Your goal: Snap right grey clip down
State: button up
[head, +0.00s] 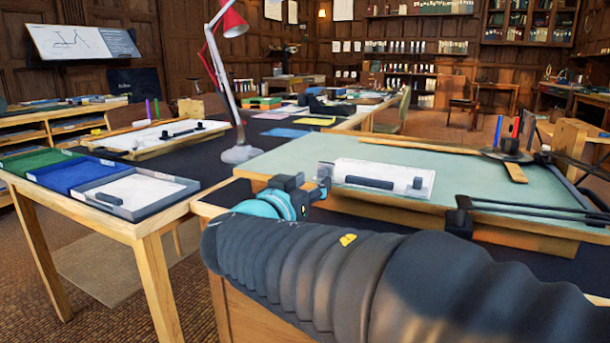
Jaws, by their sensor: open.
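A white sheet (385,171) lies on the green drafting board (290,155). A small dark grey piece (417,184), perhaps the right clip, stands at the sheet's right end; whether it is up or down is too small to tell. A grey piece (325,170) sits at the sheet's left end, partly behind my gripper. A dark bar (368,182) lies along the sheet's front edge. My gripper (322,186) is open at the board's front left edge, left of the dark grey piece and apart from it. Its fingers are small and partly hidden.
A red and white lamp (240,152) stands left of the board. Trays (150,205) sit on the left table.

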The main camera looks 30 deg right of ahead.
aim_at(321, 176)
jog(key=shift+x, duration=2.25)
jog(key=shift+c, duration=0.3)
grip_shut()
